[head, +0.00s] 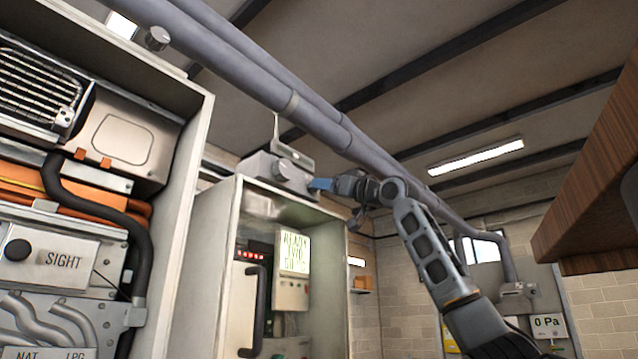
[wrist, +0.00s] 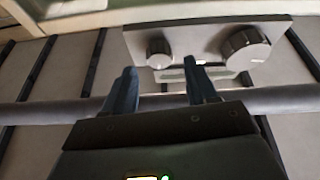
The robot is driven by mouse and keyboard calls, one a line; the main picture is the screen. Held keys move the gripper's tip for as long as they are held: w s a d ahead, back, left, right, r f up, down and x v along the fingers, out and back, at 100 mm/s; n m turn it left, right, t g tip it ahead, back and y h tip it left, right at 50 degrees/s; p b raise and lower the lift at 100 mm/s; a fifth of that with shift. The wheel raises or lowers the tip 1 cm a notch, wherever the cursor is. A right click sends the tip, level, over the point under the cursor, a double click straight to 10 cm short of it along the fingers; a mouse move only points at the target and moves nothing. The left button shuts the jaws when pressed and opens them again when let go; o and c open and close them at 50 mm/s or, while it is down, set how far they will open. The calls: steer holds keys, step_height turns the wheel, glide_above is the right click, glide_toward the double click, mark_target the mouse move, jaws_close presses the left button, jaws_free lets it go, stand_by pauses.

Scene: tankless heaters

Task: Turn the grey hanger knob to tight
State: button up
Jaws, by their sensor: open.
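A grey metal box (head: 262,168) hangs below the overhead pipes, above the glass-fronted cabinet. In the wrist view the same kind of grey panel (wrist: 197,36) carries a smaller grey knob (wrist: 160,52) at left and a larger grey knob (wrist: 245,48) at right. I cannot tell which is the hanger knob, nor read their settings. My gripper (head: 322,184) is just right of the box in the head view. In the wrist view my gripper (wrist: 160,82) has its two blue fingers apart with nothing between them, on the near side of the panel and not around either knob.
Thick grey pipes (head: 330,128) run overhead close to my gripper. A cabinet (head: 228,240) with a lit "READY" panel stands below the box. Another open heater cabinet (head: 195,150) is at left. A wooden cabinet (head: 590,190) is at right. Room between is free.

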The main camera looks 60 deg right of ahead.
steer(key=shift+p+x, duration=0.45)
steer(key=shift+x, duration=1.25)
steer(key=c, duration=1)
